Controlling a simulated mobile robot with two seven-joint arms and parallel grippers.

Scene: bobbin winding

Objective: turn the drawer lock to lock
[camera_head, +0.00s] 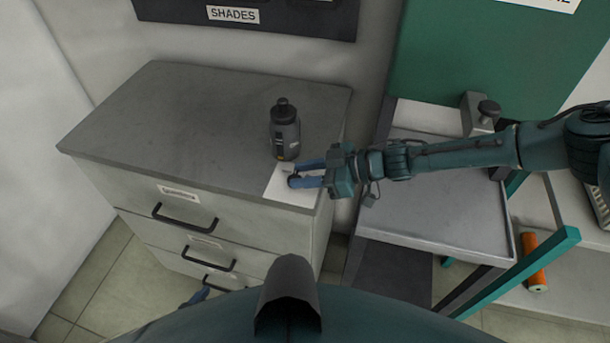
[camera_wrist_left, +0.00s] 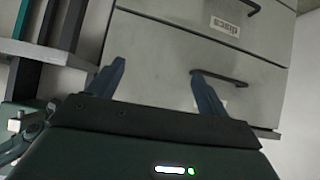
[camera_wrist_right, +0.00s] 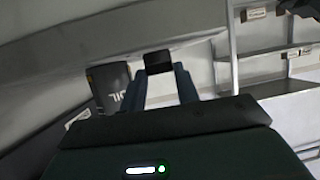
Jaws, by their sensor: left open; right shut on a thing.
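The grey drawer cabinet (camera_head: 170,110) stands at left in the head view, its drawers looking shut. A white plate (camera_head: 283,192) is at its front right corner. My right gripper (camera_head: 296,180) is shut on a small dark knob there, which seems to be the drawer lock (camera_wrist_right: 158,62). In the right wrist view it is a black block between the fingertips; its turn angle cannot be told. My left gripper (camera_wrist_left: 158,75) is open and empty, low in front of the drawers. Only a bit of it (camera_head: 200,295) shows in the head view, near the lower drawer handle.
A dark bottle (camera_head: 285,130) stands on the cabinet top just behind my right gripper; its label also shows in the right wrist view (camera_wrist_right: 110,90). A grey cart (camera_head: 435,215) is at right, under my right arm. An orange roll (camera_head: 536,262) lies farther right.

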